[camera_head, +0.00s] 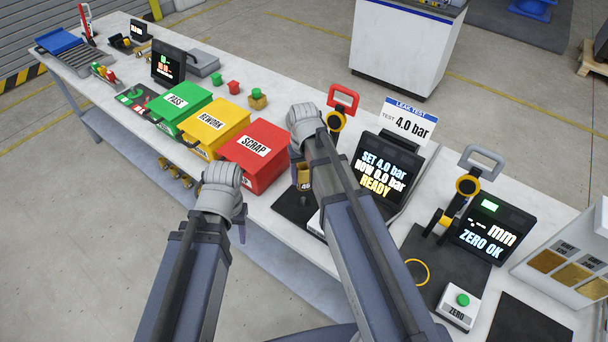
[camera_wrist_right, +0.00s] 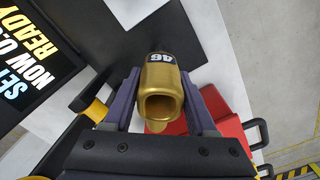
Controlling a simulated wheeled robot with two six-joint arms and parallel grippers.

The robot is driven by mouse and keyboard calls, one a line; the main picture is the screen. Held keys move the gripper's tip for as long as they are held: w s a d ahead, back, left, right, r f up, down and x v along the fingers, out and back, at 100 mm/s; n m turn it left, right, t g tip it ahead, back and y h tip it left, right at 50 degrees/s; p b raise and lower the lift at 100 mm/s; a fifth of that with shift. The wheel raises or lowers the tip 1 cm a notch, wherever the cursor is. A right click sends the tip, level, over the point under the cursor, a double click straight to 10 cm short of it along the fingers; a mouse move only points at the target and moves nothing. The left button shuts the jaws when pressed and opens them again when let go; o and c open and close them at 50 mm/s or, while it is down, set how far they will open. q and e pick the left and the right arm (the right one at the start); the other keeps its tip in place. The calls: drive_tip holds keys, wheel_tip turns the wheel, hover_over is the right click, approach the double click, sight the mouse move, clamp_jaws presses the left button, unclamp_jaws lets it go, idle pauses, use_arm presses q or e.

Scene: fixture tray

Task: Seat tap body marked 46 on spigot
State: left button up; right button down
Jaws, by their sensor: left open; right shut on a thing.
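The brass tap body marked 46 (camera_wrist_right: 163,88) is between the two jaws of my right gripper (camera_wrist_right: 165,100) in the right wrist view, its open bore facing the camera. In the head view, the tap body (camera_head: 304,179) shows below my right wrist, above or at the black plate (camera_head: 288,208) of the leak test station. The right arm hides most of this gripper. The spigot is not visible, so I cannot tell whether the tap body touches it. My left gripper (camera_head: 238,228) is open and empty off the bench's front edge, largely hidden by its own wrist.
The leak test screen (camera_head: 380,170) reads SET 4.0 bar, NOW 0.0 bar, READY. A red clamp handle (camera_head: 343,97) stands behind the plate. The red SCRAP bin (camera_head: 257,158) is close on the left. A gauge station (camera_head: 484,228) with a yellow ring (camera_head: 417,271) is right.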

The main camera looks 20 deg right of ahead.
sight(303, 198)
drive_tip(key=shift+w+a+f, duration=0.15)
drive_tip(key=shift+f, duration=0.35)
drive_tip(key=shift+f+b, duration=0.35)
drive_tip(key=shift+b, duration=0.2)
drive_tip(key=shift+f+b, duration=0.65)
use_arm(q)
drive_tip(key=shift+s+f+b, duration=0.1)
drive_tip(key=shift+f+b, duration=1.25)
drive_tip(key=shift+f, duration=1.45)
use_arm(e)
drive_tip(key=shift+f, duration=1.3)
use_arm(q)
drive_tip(key=shift+f+b, duration=1.95)
use_arm(e)
drive_tip(key=shift+f, duration=2)
drive_tip(key=shift+s, duration=0.2)
unclamp_jaws()
